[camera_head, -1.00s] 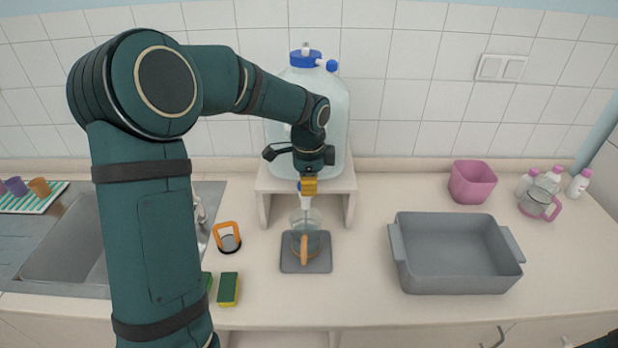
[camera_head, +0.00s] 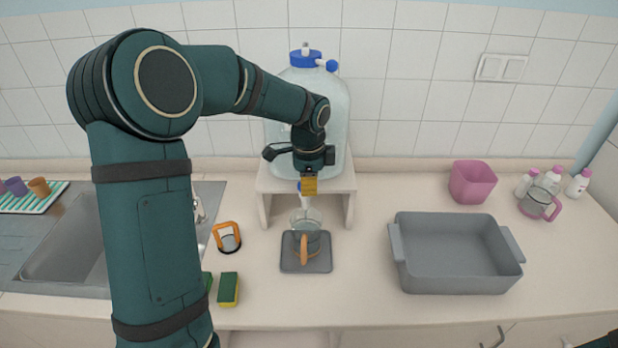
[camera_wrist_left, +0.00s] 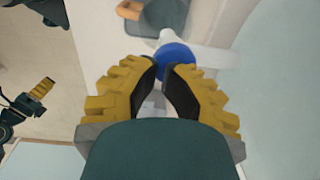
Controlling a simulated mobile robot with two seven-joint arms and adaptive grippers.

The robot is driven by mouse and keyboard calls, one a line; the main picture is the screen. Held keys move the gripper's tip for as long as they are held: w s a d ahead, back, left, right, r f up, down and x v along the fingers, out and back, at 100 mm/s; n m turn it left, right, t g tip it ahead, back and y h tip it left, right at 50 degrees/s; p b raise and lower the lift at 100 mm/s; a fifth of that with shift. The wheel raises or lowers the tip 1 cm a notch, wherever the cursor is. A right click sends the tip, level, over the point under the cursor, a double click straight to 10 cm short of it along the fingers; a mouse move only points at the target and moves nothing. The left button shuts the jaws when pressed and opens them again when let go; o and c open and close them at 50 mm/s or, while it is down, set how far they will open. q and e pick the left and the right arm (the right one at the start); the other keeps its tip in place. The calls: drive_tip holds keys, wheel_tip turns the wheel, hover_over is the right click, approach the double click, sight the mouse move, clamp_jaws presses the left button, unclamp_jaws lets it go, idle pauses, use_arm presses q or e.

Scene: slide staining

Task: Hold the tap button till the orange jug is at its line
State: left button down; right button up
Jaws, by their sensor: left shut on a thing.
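The clear jug with an orange handle (camera_head: 304,246) stands upright on a dark grey mat (camera_head: 319,265), below the tap spout (camera_head: 305,203) of the big water bottle (camera_head: 336,108). Its line and water level are too small to read. My left gripper (camera_head: 309,186) is at the tap, shut on the blue tap button (camera_wrist_left: 174,60), with its yellow fingers on either side in the left wrist view. In that view the orange handle (camera_wrist_left: 129,10) shows at the top edge. My right gripper (camera_wrist_left: 40,92) shows at the left edge of the wrist view; its opening is unclear.
The bottle stands on a white stand (camera_head: 349,205). A grey tub (camera_head: 457,281), a pink container (camera_head: 472,182) and a jug with a pink handle (camera_head: 539,204) are to the right. An orange-handled tool (camera_head: 227,237), a sponge (camera_head: 229,289) and the sink (camera_head: 65,250) are left.

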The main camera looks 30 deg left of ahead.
use_arm(q)
drive_tip(key=shift+s+f, duration=0.2)
drive_tip(key=shift+f, duration=0.15)
idle(0.5)
wheel_tip(320, 180, up, 5)
drive_tip(key=p, duration=0.3)
drive_tip(key=shift+w+d, duration=0.1)
drive_tip(key=shift+w, duration=0.05)
wheel_tip(320, 180, up, 10)
drive_tip(key=shift+f, duration=0.15)
use_arm(e)
drive_tip(key=shift+s+a+r, duration=0.1)
drive_tip(key=shift+a+r, duration=0.25)
drive_tip(key=shift+r, duration=0.25)
drive_tip(key=shift+a+r, duration=0.35)
drive_tip(key=shift+r, duration=0.2)
